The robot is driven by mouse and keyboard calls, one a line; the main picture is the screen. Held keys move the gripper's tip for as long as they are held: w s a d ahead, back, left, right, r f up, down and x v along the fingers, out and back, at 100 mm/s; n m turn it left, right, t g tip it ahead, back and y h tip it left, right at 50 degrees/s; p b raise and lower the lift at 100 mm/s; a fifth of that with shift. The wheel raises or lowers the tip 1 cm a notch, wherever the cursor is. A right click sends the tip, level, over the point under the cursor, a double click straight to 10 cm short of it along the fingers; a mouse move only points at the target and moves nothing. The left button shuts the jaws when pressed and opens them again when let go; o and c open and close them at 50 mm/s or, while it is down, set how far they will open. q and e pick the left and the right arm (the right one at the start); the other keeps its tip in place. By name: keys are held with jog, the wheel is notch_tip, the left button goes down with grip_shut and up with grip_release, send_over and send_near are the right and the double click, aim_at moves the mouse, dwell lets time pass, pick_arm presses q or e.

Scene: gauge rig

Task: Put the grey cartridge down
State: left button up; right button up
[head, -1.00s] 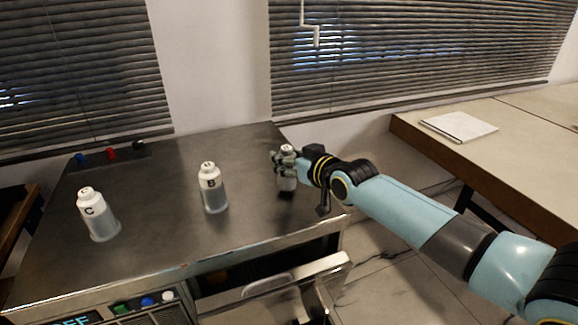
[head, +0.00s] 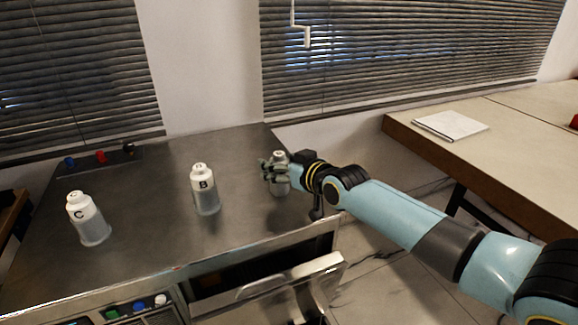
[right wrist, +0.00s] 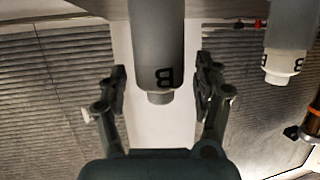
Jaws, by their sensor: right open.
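In the right wrist view, which is upside down, the cartridge (right wrist: 158,40) shows a dark letter like a B. The right gripper (right wrist: 160,90) is open there, one finger on each side with visible gaps. My left gripper is not in view.
Similar bottles marked B (head: 205,190) and C (head: 90,220) stand left of it on the counter. Bottle B also shows in the right wrist view (right wrist: 287,45). An open drawer (head: 290,280) juts out below the front edge. A table with a paper pad (head: 450,125) is at right.

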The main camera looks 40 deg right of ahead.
jog(key=p+v, duration=0.4)
jog(key=v, duration=0.7)
jog(key=a+r, duration=0.3)
jog(key=a, duration=0.1)
jog(key=s+f+g, duration=0.2)
jog(key=s+f, duration=0.4)
jog(key=f, duration=0.4)
jog(key=s+f+g, duration=0.3)
jog(key=s+f, duration=0.4)
jog(key=f, duration=0.3)
jog(key=s+f+g, duration=0.2)
jog(key=s+f, duration=0.4)
jog(key=f, duration=0.4)
jog(key=s+f+g, duration=0.3)
jog(key=s+f, duration=0.2)
jog(key=s, duration=0.7)
jog(key=s+a+f+n+g, duration=0.1)
jog(key=s+f+g, duration=0.2)
jog(key=s, duration=0.9)
notch_tip(320, 180, down, 3)
jog(key=shift+s+f, duration=0.2)
jog(key=shift+s, duration=0.05)
jog(key=shift+a, duration=0.15)
